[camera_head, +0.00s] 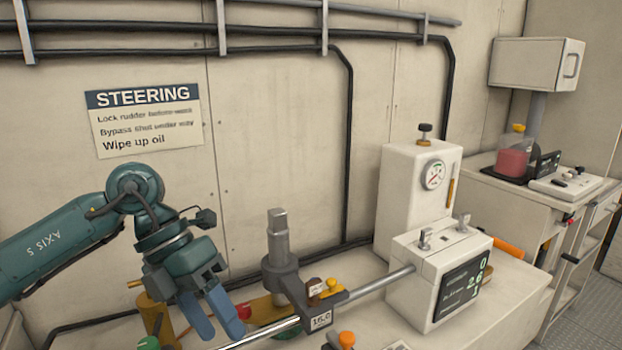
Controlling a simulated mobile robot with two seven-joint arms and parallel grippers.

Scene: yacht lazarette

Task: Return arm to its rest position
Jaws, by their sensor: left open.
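My left arm, dark teal and marked AXIS 5, comes in from the left. Its left gripper (219,330) points down with two blue fingers spread apart and nothing visible between them. It hangs over the left part of the bench, beside a steel rod (370,286) and a grey upright post with a clamp (282,272). The picture does not clearly show whether the fingers touch anything below. My right gripper is not in view.
A white box with a dark display (410,295) stands on the bench (508,318), with a gauge housing (402,200) behind it. A red-liquid container (512,158) sits on a side counter at right. A STEERING sign (145,118) hangs on the wall. Pipes run above.

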